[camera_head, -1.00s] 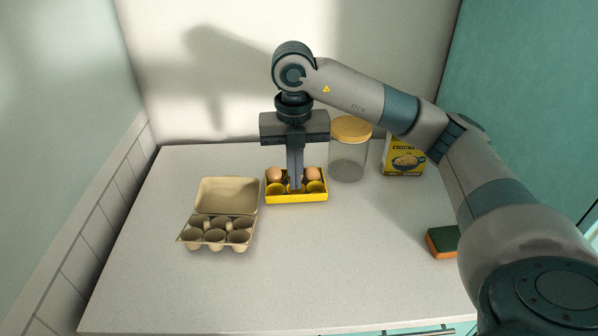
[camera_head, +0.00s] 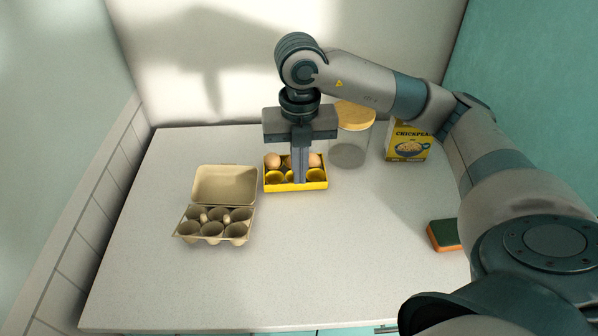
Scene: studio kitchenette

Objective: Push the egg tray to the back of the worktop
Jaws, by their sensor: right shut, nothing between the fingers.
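The yellow egg tray (camera_head: 283,187) stands on the worktop (camera_head: 330,250), behind its middle, with a gap to the back wall. Two brown eggs show in it, a left egg (camera_head: 273,160) and a right egg (camera_head: 315,160); front cups look empty. My right gripper (camera_head: 300,181) is shut and empty, pointing down at the tray. Its fingers hide the tray's middle, and their tips appear just above the front rim. I cannot tell whether they touch the tray. My left gripper is not in view.
An open, empty egg carton (camera_head: 225,185) stands left of the tray. A glass jar (camera_head: 350,152) with a wooden lid stands close behind right, with a chickpea box (camera_head: 408,147) beyond it. A sponge (camera_head: 443,236) lies at right. The front worktop is clear.

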